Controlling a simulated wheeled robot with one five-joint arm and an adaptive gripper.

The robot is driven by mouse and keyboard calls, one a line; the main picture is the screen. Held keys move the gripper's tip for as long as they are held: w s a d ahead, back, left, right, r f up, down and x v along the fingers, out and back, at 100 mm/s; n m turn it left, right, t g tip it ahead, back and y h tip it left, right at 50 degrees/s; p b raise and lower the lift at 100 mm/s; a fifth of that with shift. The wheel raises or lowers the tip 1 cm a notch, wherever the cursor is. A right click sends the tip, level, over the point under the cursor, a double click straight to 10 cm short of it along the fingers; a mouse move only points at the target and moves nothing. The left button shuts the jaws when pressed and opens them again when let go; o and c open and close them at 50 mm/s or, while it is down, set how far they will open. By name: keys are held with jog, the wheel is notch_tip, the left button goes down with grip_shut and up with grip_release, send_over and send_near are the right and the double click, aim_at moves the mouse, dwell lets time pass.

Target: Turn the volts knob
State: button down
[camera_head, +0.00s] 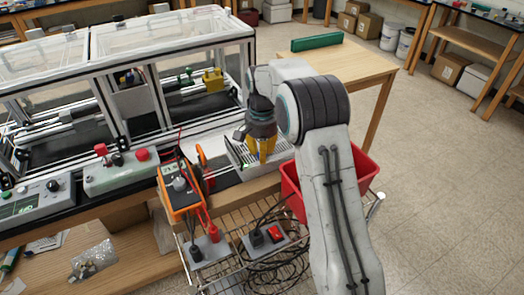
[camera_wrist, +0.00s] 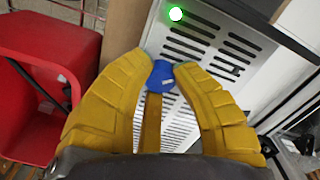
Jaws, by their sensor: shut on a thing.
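A blue knob (camera_wrist: 160,76) stands between the teal fingertips of my gripper (camera_wrist: 161,68) in the wrist view. My yellow fingers are closed on it from both sides. The knob sits on a slotted metal power supply (camera_wrist: 212,32), which has a lit green light (camera_wrist: 175,13). In the head view my gripper (camera_head: 262,157) points down at the power supply (camera_head: 243,160) on the bench edge. My gripper and arm hide the knob there, and any marking around the knob cannot be read.
A red bin (camera_head: 364,165) stands close beside my arm; it also shows in the wrist view (camera_wrist: 45,50). An orange multimeter (camera_head: 181,187) is left of the power supply. A clear-walled extrusion frame (camera_head: 165,75) stands behind. Cables lie on a wire shelf below.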

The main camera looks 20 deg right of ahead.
jog(key=n, duration=0.5)
jog(key=shift+s+f+n+p, duration=0.1)
jog(key=shift+n+p, duration=0.2)
jog(key=shift+p, duration=0.05)
jog(key=n, duration=0.5)
jog(key=shift+n, duration=0.4)
jog(key=shift+f, duration=0.1)
jog(key=c, duration=1)
grip_release()
jog(key=shift+c, duration=0.2)
jog(key=shift+o, duration=0.3)
jog(key=shift+r, duration=0.25)
jog(key=shift+r, duration=0.3)
notch_tip(320, 180, up, 11)
